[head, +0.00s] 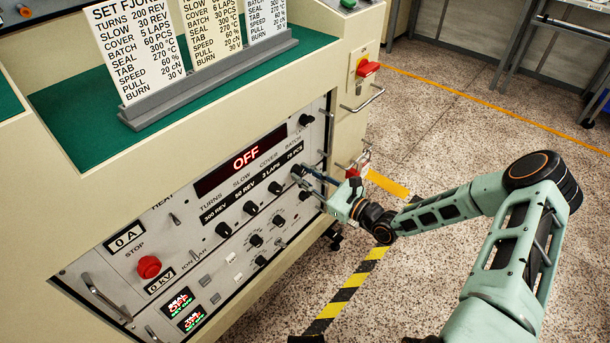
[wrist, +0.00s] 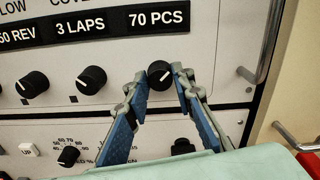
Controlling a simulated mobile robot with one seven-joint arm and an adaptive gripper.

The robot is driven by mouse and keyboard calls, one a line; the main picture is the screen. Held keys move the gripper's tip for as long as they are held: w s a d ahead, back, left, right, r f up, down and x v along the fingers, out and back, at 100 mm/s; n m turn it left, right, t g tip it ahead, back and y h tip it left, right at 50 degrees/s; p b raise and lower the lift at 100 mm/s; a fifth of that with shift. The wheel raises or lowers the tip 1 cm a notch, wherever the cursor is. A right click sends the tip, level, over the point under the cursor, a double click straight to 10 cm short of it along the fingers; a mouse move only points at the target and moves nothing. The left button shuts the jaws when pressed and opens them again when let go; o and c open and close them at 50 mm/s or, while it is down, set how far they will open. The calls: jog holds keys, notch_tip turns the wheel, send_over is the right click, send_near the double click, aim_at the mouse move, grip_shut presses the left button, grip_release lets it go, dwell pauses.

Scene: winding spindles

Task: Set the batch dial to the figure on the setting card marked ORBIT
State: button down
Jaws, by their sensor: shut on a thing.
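The batch dial is a black knob (wrist: 158,73) on the grey panel, under a display reading 70 PCS (wrist: 157,19). My gripper (wrist: 160,80) is shut on this knob, one finger on each side. In the head view my gripper (head: 306,178) reaches the panel from the right and partly covers the knob. Three setting cards stand in a grey holder (head: 205,86) on top. The left card (head: 135,50) is headed SET FJO... and lists BATCH 60 PCS. The middle card (head: 212,35) and right card (head: 268,18) have their headings cut off, so I cannot see ORBIT.
The cover knob (wrist: 92,79) is left of the batch knob, with its display reading 3 LAPS. Smaller knobs (wrist: 69,156) sit on the panel below. A metal handle (wrist: 270,45) stands out at the right edge. A red display (head: 246,158) reads OFF. Floor is clear at right.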

jog(key=shift+p, duration=0.3)
jog(key=m+p, duration=0.2)
jog(key=shift+r+m, duration=0.1)
jog(key=shift+m, duration=0.2)
jog(key=shift+m+p, duration=0.9)
jog(key=shift+m, duration=0.8)
jog(key=c, duration=1.7)
grip_release()
jog(key=shift+o, duration=0.2)
